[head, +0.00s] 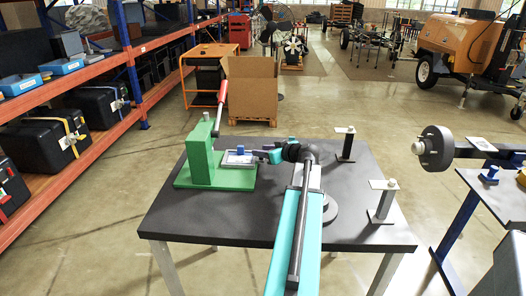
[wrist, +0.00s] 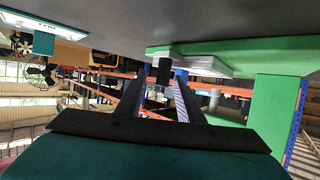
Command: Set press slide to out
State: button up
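The green press (head: 201,155) stands on the left part of the dark table, with a raised red-handled lever (head: 221,97). Its pale slide plate (head: 231,162) lies on the green base and carries a small blue knob (head: 240,150). My gripper (head: 257,153) reaches in from the right, its fingers pointing left at the knob. The wrist view looks upside down: my gripper's fingers (wrist: 159,82) are apart, and a dark knob (wrist: 164,71) shows between or just beyond their tips. The slide (wrist: 202,64) and green base (wrist: 245,53) hang above. I cannot tell whether the fingers touch the knob.
The dark table (head: 190,219) has two metal brackets on its right side, one at the back (head: 346,145) and one nearer (head: 383,200). A cardboard box (head: 252,91) stands behind it. Orange shelving (head: 95,75) is at left; another bench with a shaft (head: 465,151) is at right.

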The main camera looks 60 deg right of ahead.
jog(key=b+v, duration=0.1)
jog(key=v, duration=1.2)
jog(key=shift+b, duration=0.4)
jog(key=shift+r, duration=0.1)
